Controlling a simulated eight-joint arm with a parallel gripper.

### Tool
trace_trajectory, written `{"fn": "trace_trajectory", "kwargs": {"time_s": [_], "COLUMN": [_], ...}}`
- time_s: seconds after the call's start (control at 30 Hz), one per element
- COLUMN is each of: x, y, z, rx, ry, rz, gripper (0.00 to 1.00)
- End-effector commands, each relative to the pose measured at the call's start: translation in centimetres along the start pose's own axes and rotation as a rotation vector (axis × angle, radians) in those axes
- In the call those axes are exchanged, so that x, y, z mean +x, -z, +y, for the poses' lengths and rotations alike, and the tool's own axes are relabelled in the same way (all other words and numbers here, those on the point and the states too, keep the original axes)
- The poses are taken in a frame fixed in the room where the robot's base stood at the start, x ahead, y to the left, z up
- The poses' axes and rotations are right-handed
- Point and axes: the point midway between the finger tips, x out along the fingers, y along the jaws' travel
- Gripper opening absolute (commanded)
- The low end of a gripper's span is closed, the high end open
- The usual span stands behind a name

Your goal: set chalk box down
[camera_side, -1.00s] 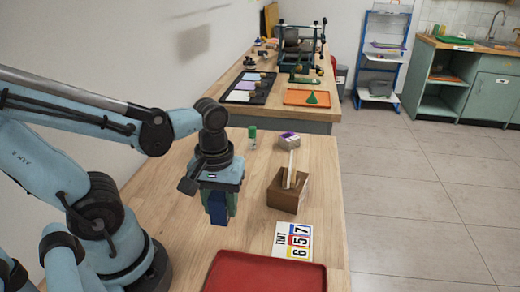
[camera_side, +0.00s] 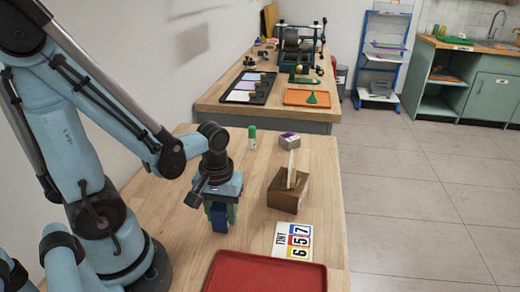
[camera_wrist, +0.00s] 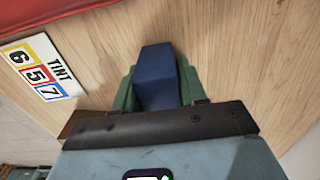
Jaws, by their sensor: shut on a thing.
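The chalk box (camera_side: 219,219) is a small dark blue block, upright between the green fingers of my gripper (camera_side: 221,208). My gripper is shut on it and points straight down over the wooden table. In the wrist view the blue box (camera_wrist: 158,72) sits between both fingers, with bare wood around it. Its bottom is at or just above the table top; I cannot tell whether it touches.
A red tray (camera_side: 262,274) lies at the front. A TINT 657 card (camera_side: 293,241) and a brown box with a light upright piece (camera_side: 285,199) are to the right.

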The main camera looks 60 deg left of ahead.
Motion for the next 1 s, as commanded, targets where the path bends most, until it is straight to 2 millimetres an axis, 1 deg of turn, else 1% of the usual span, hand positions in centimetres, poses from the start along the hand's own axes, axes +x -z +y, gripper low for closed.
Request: {"fn": "trace_trajectory", "kwargs": {"time_s": [0.27, 0.43, 0.47, 0.6, 1.0], "x": [0.07, 0.45, 0.41, 0.4, 0.11], "y": [-0.01, 0.01, 0.0, -0.01, 0.0], "z": [0.0, 0.01, 0.01, 0.0, 0.0], "rx": [0.0, 0.0, 0.0, 0.0, 0.0], "ry": [0.0, 0.0, 0.0, 0.0, 0.0], "rz": [0.0, 0.0, 0.0, 0.0, 0.0], "gripper": [0.08, 0.08, 0.46, 0.67, 0.67]}}
